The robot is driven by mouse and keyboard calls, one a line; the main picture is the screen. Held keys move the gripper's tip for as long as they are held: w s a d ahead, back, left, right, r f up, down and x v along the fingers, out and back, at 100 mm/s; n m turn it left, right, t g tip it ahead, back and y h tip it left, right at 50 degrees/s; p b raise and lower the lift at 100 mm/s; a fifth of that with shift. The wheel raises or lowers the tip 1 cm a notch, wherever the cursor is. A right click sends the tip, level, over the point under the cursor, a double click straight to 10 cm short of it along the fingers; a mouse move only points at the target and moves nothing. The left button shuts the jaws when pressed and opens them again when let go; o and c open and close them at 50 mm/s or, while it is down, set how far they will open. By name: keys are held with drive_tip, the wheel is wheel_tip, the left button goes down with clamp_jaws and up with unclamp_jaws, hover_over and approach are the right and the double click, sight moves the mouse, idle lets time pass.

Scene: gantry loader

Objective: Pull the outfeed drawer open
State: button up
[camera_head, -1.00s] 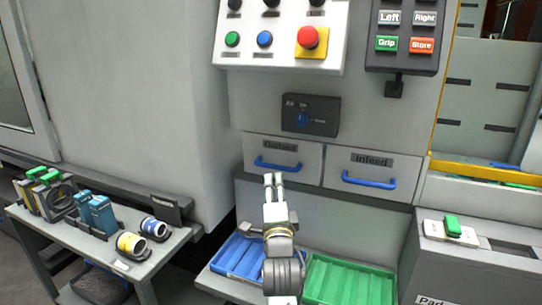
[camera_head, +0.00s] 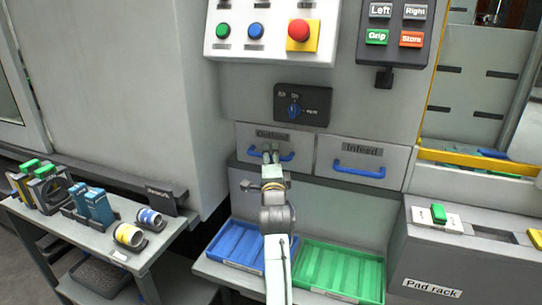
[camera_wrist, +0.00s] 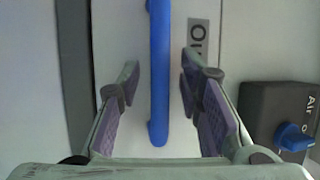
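The outfeed drawer (camera_head: 303,145) is the left of two grey drawers under the control panel, and its front looks flush with the cabinet. Its blue bar handle (camera_head: 287,156) is partly hidden behind my gripper (camera_head: 270,155) in the head view. In the wrist view the handle (camera_wrist: 159,70) runs upright between the two fingers of my gripper (camera_wrist: 158,88). The fingers are open, one on each side of the handle, with gaps between them and the bar. Part of the drawer's label (camera_wrist: 197,40) shows beside the right finger.
The infeed drawer (camera_head: 382,157) with its own blue handle is to the right. A black air switch (camera_head: 303,103) sits above. Blue (camera_head: 225,245) and green (camera_head: 340,270) trays lie below the drawers. A side table (camera_head: 130,262) with tools stands at left.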

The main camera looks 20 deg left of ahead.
drive_tip(key=shift+c, duration=0.2)
clamp_jaws()
idle(0.6)
